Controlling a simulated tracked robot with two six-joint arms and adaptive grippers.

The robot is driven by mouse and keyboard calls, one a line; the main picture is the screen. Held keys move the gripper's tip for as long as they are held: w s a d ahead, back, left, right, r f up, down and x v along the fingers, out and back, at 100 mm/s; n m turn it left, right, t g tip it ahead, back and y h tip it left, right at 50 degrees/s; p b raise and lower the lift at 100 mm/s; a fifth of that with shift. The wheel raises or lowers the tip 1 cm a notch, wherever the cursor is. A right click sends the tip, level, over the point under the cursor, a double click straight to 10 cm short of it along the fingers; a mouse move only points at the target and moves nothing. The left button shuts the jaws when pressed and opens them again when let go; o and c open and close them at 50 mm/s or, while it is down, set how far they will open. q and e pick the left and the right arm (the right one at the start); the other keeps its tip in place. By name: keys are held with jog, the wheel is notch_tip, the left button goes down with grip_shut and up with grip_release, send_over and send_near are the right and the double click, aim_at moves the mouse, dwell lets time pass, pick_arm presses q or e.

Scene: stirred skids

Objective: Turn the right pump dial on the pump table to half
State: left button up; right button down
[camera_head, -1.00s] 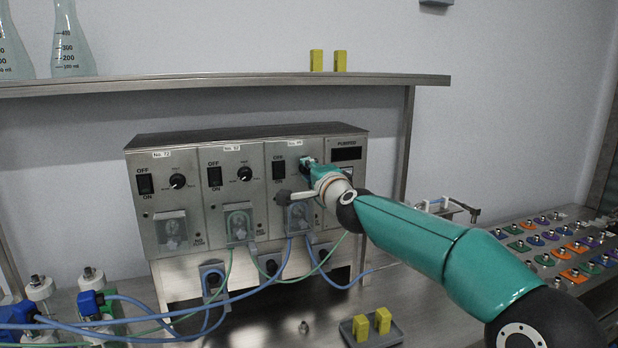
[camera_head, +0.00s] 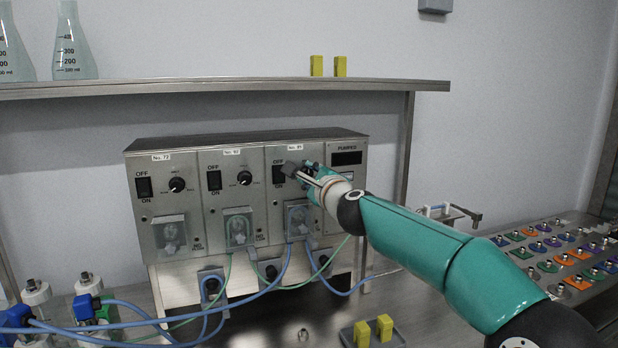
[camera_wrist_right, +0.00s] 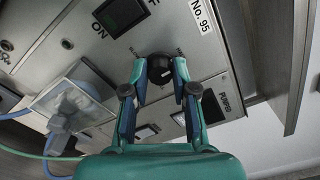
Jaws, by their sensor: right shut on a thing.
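The pump table's steel pump unit (camera_head: 250,141) has three pump panels, each with an OFF/ON switch. The left dial (camera_head: 177,184) and middle dial (camera_head: 244,178) are black and uncovered. My right gripper (camera_head: 303,171) is at the right panel and covers its dial in the head view. In the right wrist view the right pump dial (camera_wrist_right: 159,68) is a black knob between the two fingertips, below the No. 95 label. My right gripper (camera_wrist_right: 160,74) is shut on this knob. The knob's exact setting is hard to read. My left gripper is not in view.
Blue and green tubes (camera_head: 250,297) run below the pumps. A grey tray (camera_head: 396,337) with yellow blocks is at the front. A shelf (camera_head: 230,83) with flasks spans above. A rack of coloured pieces (camera_head: 540,290) is at the right.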

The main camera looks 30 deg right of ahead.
jog(key=shift+f, duration=0.45)
jog(key=c, duration=0.9)
grip_release()
jog(key=shift+d+r, duration=0.1)
jog(key=shift+r, duration=0.1)
jog(key=shift+s, duration=0.1)
jog(key=shift+s+r, duration=0.1)
jog(key=shift+s, duration=0.1)
jog(key=v, duration=1.1)
jog(key=shift+s, duration=0.15)
